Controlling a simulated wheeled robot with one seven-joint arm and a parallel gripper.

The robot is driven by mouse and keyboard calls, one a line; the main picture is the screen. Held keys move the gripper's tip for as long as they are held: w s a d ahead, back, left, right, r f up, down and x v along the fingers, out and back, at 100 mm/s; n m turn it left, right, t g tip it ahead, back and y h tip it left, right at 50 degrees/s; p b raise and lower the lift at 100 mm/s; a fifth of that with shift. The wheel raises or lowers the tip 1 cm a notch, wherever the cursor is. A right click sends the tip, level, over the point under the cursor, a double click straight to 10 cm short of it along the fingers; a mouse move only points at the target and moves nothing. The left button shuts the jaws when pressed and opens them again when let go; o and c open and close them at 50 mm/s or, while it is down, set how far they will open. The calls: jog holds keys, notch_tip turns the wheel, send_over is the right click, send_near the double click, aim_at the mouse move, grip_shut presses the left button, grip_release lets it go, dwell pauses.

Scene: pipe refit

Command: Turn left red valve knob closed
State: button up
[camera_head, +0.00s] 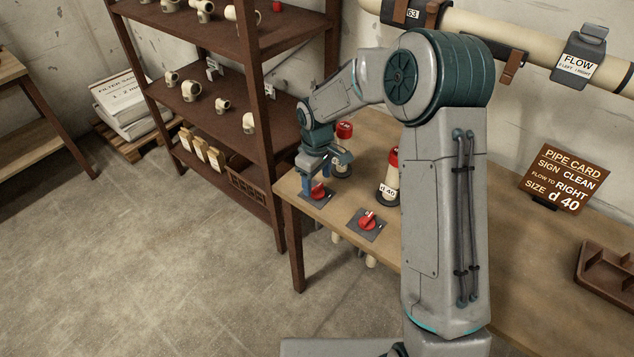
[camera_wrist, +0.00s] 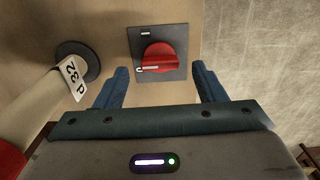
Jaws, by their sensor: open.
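The left red valve knob (camera_head: 318,191) sits on a dark square plate at the left front corner of the table. My gripper (camera_head: 322,180) is right above it, pointing down. In the wrist view the red knob (camera_wrist: 157,58) lies between and just beyond the two blue fingers of my gripper (camera_wrist: 162,85). The fingers are open, with a gap on each side of the knob. A white mark shows at the left end of the knob and another on its plate. A second red knob (camera_head: 368,221) sits on its own plate to the right.
The wooden table (camera_head: 510,290) has a red-topped pipe piece (camera_head: 388,175) labelled d 40 and another red-topped one (camera_head: 344,131). In the wrist view a pipe piece tagged d 32 (camera_wrist: 70,80) stands left of my fingers. A brown shelf (camera_head: 225,115) stands behind left.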

aim_at(317, 187)
notch_tip(317, 187, up, 12)
dwell(0.3)
jog(key=shift+f, duration=0.1)
jog(key=s+d+r+m+t+p, duration=0.1)
jog(key=s+d+r+m, duration=0.25)
jog(key=s+d, duration=0.2)
jog(key=s+d+r+m+p, duration=0.1)
jog(key=s+d+r+m, duration=0.1)
jog(key=s+d+r, duration=0.4)
jog(key=s+d+m+t+p, duration=0.1)
jog(key=s+d+m, duration=0.1)
jog(key=s, duration=0.5)
jog(key=s+d+m+p, duration=0.1)
jog(key=s+d+m, duration=0.1)
jog(key=s, duration=0.5)
jog(key=shift+m+t, duration=0.4)
jog(key=shift+m, duration=0.25)
